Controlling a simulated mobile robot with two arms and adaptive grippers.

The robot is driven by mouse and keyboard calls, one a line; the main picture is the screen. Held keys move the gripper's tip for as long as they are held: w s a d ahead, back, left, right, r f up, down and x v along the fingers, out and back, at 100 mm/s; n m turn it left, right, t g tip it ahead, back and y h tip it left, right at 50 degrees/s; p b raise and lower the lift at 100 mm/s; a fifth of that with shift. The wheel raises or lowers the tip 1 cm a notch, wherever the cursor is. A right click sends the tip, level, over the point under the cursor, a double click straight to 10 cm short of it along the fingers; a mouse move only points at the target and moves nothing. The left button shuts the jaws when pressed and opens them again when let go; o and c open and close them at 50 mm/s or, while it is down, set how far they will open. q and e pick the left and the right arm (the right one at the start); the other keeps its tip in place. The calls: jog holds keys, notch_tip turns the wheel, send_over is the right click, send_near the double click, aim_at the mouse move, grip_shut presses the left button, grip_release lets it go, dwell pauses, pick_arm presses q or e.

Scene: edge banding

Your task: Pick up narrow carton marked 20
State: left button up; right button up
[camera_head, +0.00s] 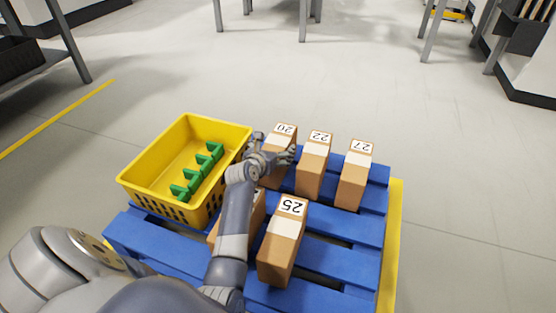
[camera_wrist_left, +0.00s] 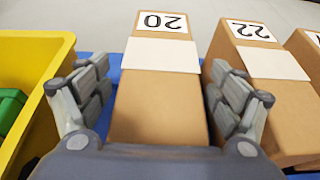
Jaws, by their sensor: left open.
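The narrow carton marked 20 (camera_head: 284,130) stands upright in the back row on the blue pallet, beside the yellow crate. It also shows in the left wrist view (camera_wrist_left: 158,95), with its number label and a white strip on top. My left gripper (camera_head: 272,148) is open, with its fingers on either side of this carton. In the left wrist view the left gripper (camera_wrist_left: 162,95) has one finger between the carton and the crate and the other between cartons 20 and 22. I cannot tell whether the fingers touch the carton. My right gripper is not in view.
Cartons 22 (camera_head: 315,165) and 27 (camera_head: 355,175) stand to the right. Carton 25 (camera_head: 284,245) stands in front, beside another carton partly hidden by my arm. The yellow crate (camera_head: 140,186) holds green pieces (camera_head: 198,172). The blue pallet (camera_head: 345,265) has bare slats at the right.

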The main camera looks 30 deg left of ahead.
pick_arm(q)
jog(key=shift+w, duration=0.1)
jog(key=shift+c, duration=0.6)
jog(key=c, duration=1.3)
jog(key=shift+r, duration=0.1)
jog(key=c, duration=0.4)
jog(key=shift+o, duration=0.2)
